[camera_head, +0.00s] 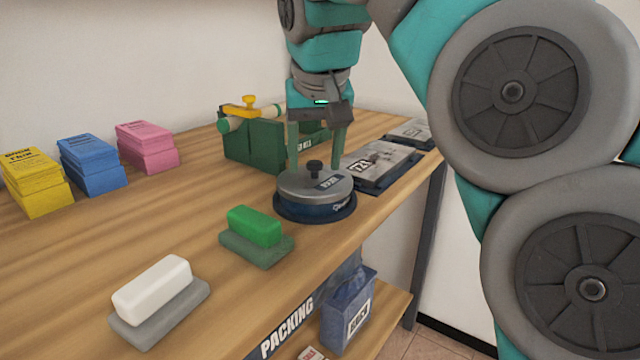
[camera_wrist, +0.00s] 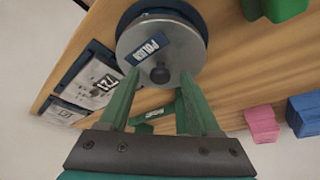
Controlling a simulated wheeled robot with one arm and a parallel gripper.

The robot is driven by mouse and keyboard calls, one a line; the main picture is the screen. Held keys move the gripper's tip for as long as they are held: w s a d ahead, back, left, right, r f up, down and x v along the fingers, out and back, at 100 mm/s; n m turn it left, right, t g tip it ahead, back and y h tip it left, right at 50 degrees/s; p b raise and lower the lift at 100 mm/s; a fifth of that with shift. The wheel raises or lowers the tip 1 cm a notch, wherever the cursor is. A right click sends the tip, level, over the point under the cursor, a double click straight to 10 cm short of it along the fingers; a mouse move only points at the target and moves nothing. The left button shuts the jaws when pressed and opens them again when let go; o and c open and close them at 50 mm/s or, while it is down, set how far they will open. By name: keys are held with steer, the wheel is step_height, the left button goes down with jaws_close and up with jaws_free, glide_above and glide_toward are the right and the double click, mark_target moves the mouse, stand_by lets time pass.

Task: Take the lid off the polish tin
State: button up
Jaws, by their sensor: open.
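The polish tin (camera_head: 318,206) is a round dark blue tin on the wooden table. Its grey metal lid (camera_head: 300,186) sits on top, with a dark knob (camera_head: 315,166) in the middle and a "POLISH" label. In the wrist view the lid (camera_wrist: 185,35) and its knob (camera_wrist: 159,75) show just beyond the fingertips. My gripper (camera_head: 318,160) is open, with its green fingers pointing down above the lid, one on each side of the knob. In the wrist view the gripper (camera_wrist: 157,82) has nothing between its fingers. Whether the fingertips touch the lid I cannot tell.
A green tape dispenser (camera_head: 255,140) stands close behind the tin. Grey packets marked 721 (camera_head: 378,165) lie to the right. A green block (camera_head: 254,226) and a white block (camera_head: 152,288) sit on pads in front. Yellow, blue and pink stacks (camera_head: 90,163) stand at the left.

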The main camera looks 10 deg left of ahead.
jaws_close()
stand_by(0.4)
steer(key=shift+r, duration=0.15)
